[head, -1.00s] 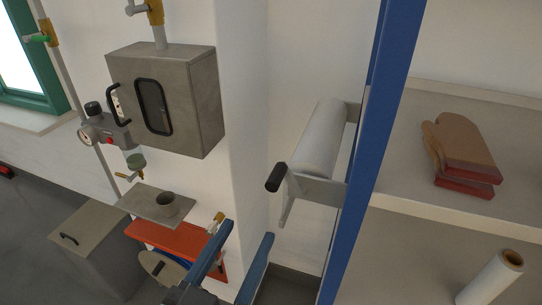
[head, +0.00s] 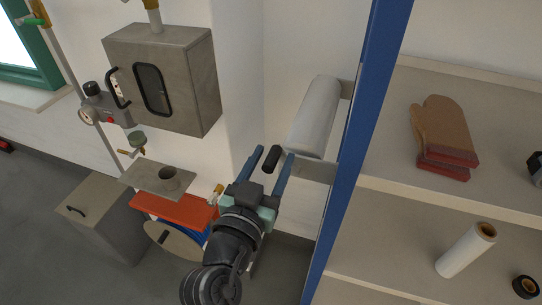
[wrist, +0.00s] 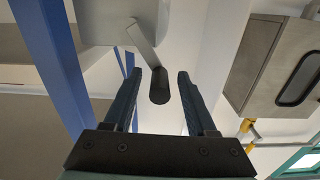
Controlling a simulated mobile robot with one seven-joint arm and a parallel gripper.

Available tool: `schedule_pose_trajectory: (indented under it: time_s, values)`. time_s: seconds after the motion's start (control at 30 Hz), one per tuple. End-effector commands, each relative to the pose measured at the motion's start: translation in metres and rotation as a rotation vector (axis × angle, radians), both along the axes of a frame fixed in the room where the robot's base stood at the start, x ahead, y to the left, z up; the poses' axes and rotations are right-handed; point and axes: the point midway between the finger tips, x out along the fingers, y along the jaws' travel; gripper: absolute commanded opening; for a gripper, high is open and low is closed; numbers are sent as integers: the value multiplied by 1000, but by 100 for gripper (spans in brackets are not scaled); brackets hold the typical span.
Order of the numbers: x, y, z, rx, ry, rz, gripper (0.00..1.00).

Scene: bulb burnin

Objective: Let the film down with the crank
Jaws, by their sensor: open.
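The film roll (head: 316,118) is a pale grey-white cylinder held between brackets beside a blue post. Its crank has a black handle (head: 271,158) at the near end; in the wrist view the handle (wrist: 159,86) hangs from a grey crank arm (wrist: 146,45). My gripper (head: 272,153) is open, its two blue fingers on either side of the handle in the head view. In the wrist view the handle lies between the fingers of my gripper (wrist: 157,78), with a gap on both sides. The crank arm is mostly hidden behind my gripper in the head view.
The blue post (head: 350,150) stands close to the right of my gripper. Shelves on the right hold oven mitts (head: 443,135) and a small film roll (head: 467,250). A grey wall cabinet (head: 165,80) and a red shelf (head: 175,212) are on the left.

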Motion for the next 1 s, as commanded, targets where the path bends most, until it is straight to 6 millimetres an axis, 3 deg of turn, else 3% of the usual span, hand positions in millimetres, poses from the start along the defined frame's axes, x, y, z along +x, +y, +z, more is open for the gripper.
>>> schedule_pose_trajectory:
  time_s: [0.2,0.5,1.0]
  values:
    - [0,0,0,0,0,0,53]
    - [0,0,0,0,0,0,0]
    - [0,0,0,0,0,0,0]
